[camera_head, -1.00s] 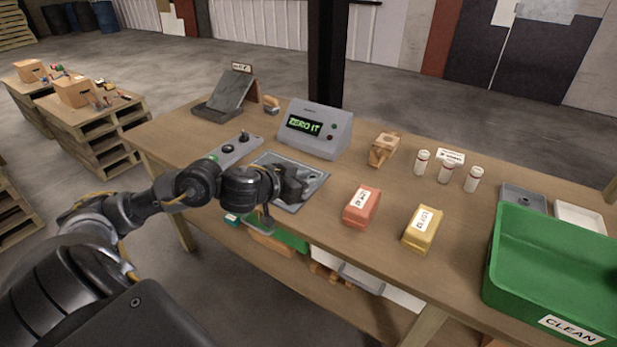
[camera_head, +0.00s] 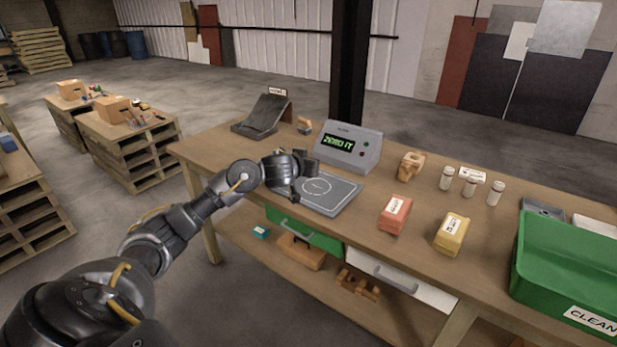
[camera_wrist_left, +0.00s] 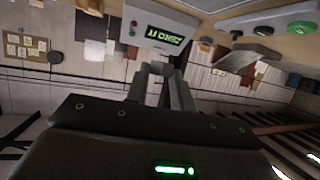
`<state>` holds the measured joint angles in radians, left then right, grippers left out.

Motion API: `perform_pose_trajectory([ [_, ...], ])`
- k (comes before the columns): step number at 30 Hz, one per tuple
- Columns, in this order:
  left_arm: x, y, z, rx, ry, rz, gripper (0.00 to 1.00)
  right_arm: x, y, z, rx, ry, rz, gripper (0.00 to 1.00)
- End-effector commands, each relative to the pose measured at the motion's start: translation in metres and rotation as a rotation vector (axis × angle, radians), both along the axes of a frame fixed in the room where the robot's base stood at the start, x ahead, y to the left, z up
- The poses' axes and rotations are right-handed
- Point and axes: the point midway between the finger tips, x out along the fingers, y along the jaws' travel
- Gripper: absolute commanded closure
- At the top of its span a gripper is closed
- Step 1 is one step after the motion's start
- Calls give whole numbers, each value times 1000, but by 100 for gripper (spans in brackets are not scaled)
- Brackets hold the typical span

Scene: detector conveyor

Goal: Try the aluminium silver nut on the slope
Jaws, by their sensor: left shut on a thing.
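The slope (camera_head: 262,115), a dark grey ramp with a small sign behind it, stands at the back left of the workbench. My left gripper (camera_head: 309,165) is above the back left part of the grey plate with a white ring (camera_head: 341,204), in front of the grey meter (camera_head: 362,152) that reads "ZERO IT". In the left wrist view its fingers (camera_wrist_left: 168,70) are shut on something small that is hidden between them. I cannot make out the aluminium silver nut in either view. The meter also shows in the left wrist view (camera_wrist_left: 145,32). My right gripper is out of view.
A red block (camera_head: 394,214), a yellow block (camera_head: 452,235), a wooden piece (camera_head: 410,165) and white bottles (camera_head: 470,186) stand on the right of the bench. A green crate (camera_head: 565,255) is at the far right. The back left of the bench holds another small wooden piece (camera_head: 304,125).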

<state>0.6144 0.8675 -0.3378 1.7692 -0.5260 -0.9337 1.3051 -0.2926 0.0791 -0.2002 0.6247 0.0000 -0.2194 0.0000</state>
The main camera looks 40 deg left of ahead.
Motion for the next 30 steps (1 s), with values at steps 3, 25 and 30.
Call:
perform_pose_trajectory([
  [3, 24, 12, -2, -12, 5, 59, 98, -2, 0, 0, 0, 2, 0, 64],
  [25, 62, 84, -70, 14, 19, 487, 98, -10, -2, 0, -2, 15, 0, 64],
  [30, 35, 75, -77, 10, 14, 510, 98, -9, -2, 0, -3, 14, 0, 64],
])
